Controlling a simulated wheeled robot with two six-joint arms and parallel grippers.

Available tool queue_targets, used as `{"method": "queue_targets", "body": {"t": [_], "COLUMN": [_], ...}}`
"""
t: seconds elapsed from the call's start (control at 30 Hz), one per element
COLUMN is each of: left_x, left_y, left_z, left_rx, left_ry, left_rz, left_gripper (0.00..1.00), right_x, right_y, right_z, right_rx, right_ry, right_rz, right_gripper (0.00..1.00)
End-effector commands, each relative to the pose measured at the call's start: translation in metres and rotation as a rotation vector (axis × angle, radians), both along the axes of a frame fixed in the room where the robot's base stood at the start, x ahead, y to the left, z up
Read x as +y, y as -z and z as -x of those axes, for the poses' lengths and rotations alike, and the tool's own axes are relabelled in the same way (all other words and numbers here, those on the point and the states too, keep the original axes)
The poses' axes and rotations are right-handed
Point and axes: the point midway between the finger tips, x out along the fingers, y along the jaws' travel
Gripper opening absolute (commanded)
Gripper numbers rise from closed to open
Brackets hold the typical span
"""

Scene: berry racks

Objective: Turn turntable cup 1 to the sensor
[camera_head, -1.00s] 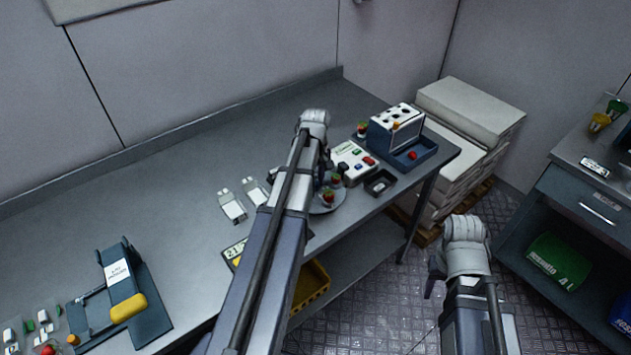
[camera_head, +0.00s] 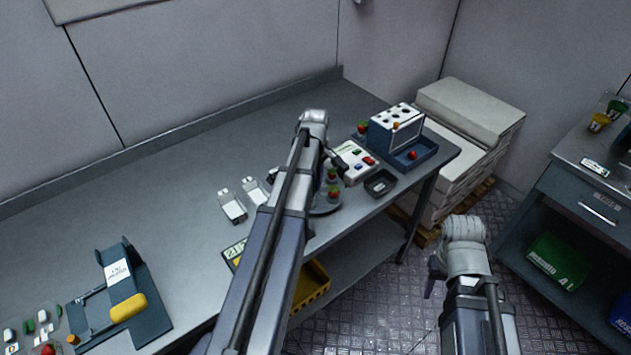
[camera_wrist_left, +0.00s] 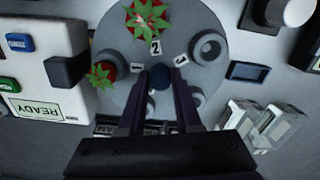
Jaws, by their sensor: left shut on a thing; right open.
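The grey round turntable (camera_wrist_left: 122,40) carries cups and number labels. In the left wrist view, a large red berry with green leaves (camera_wrist_left: 147,17) sits near label 2, and a smaller leafy red berry (camera_wrist_left: 102,73) sits near label 1. An empty cup (camera_wrist_left: 208,47) is near label 3. My left gripper (camera_wrist_left: 159,84) is shut on a dark round knob (camera_wrist_left: 159,76) on the turntable. In the head view my left arm hides much of the turntable (camera_head: 328,209). My right gripper (camera_head: 436,274) is open and empty, off the table over the floor.
A white box with coloured buttons (camera_head: 354,163) and a READY display (camera_wrist_left: 42,109) stands beside the turntable. A black tray (camera_head: 380,183) and a blue holed rack (camera_head: 397,130) are to the right. The table's middle left is clear.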

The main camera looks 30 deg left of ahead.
Motion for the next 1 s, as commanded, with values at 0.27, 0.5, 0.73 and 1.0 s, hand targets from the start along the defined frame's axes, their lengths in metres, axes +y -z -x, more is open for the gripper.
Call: {"method": "queue_targets", "body": {"t": [0.27, 0.5, 0.73, 1.0], "left_x": [-0.0002, -0.0002, -0.0001, -0.0001], "left_y": [0.0001, 0.0001, 0.0000, -0.0001], "left_z": [0.0002, 0.0002, 0.0001, 0.0001], "left_rx": [0.000, 0.000, 0.000, 0.000], "left_ry": [-0.008, -0.007, -0.007, -0.007], "left_rz": [0.000, 0.000, 0.000, 0.000], "left_gripper": [0.00, 0.00, 0.59, 0.63], "right_x": [0.0000, 0.0000, 0.0000, 0.0000], "right_y": [0.0001, 0.0001, 0.0000, -0.0001], "right_z": [0.0000, 0.0000, 0.0000, 0.0000], "right_rx": [0.000, 0.000, 0.000, 0.000], "right_ry": [0.000, 0.000, 0.000, 0.000], "right_rz": [0.000, 0.000, 0.000, 0.000], "right_gripper": [0.50, 0.50, 0.50, 0.50]}}
